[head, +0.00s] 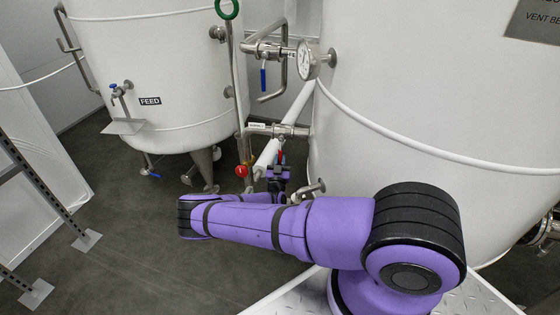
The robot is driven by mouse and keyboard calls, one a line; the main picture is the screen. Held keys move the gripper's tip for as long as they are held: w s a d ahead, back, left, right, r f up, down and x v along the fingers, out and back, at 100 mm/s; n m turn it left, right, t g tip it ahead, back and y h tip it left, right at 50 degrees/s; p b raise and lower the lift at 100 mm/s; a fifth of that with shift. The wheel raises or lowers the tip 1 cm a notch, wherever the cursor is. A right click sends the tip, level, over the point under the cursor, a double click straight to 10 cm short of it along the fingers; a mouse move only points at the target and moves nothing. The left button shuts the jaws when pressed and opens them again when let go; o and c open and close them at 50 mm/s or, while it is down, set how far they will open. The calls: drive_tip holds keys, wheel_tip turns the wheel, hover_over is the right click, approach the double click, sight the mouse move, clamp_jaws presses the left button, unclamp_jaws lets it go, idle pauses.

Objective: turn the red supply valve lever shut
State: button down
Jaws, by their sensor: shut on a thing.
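The red supply valve lever (281,155) shows as a small red strip below the steel valve pipe (285,131), between the two white tanks. It hangs roughly downward. My purple arm reaches from the lower right toward it. My gripper (280,167) is small and dark here, just below the pipe, and is shut on the red lever. The fingers hide the lower part of the lever. A small white label, too small to read surely, sits on the pipe left of the valve.
A red round knob (242,171) sits close left of my gripper. A blue lever (263,78) and a pressure gauge (307,60) are above. The large right tank (430,90) stands close beside my arm. Dark floor at lower left is mostly clear.

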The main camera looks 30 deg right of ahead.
drive_tip(key=shift+s, duration=0.1)
drive_tip(key=c, duration=1.1)
unclamp_jaws()
drive_tip(key=v, duration=1)
drive_tip(key=shift+s+a+f, duration=0.2)
drive_tip(key=shift+s+a, duration=0.05)
drive_tip(key=shift+a, duration=0.05)
